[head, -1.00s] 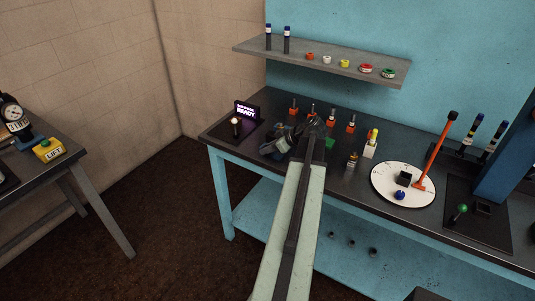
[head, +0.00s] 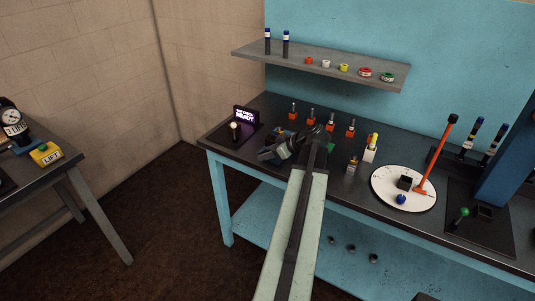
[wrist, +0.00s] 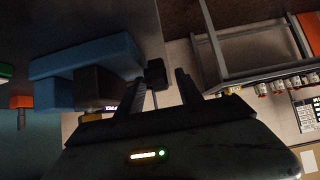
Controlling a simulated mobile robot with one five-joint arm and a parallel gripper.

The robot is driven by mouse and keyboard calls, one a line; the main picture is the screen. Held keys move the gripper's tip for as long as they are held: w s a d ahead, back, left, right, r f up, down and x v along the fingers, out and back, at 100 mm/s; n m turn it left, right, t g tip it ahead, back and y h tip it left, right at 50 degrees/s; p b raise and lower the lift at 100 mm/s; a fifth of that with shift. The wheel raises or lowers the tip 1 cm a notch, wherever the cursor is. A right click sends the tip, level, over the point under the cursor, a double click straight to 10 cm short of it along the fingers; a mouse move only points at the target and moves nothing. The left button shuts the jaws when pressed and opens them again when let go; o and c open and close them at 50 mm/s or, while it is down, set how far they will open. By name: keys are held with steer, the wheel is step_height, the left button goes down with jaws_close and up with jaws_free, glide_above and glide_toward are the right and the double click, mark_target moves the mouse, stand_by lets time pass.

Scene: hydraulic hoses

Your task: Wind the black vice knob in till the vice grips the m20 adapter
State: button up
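The blue vice (wrist: 85,58) fills the left of the wrist view, with a dark block (wrist: 97,90) against it. In the head view my gripper and arm partly cover the vice (head: 286,133) near the bench's left end. The black vice knob (wrist: 155,70) shows ahead of my fingers, at the end of a shaft partly hidden by the left finger. My gripper (wrist: 161,80) is open, with the knob in line with the gap between its fingertips; I cannot tell whether they touch it. It also shows in the head view (head: 272,154). I cannot make out the m20 adapter.
A lit sign reading READY (head: 245,115) and a small lever (head: 235,130) stand left of the vice. Several orange-based fittings (head: 331,120) stand behind it. A white round plate (head: 388,202) lies to the right. The shelf (head: 300,63) overhangs the back.

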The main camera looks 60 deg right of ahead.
steer(key=p+v, duration=0.4)
steer(key=v, duration=0.3)
steer(key=shift+s+r+p, duration=0.25)
steer(key=shift+s+p, duration=0.05)
steer(key=shift+p, duration=0.1)
steer(key=shift+w+a, duration=0.1)
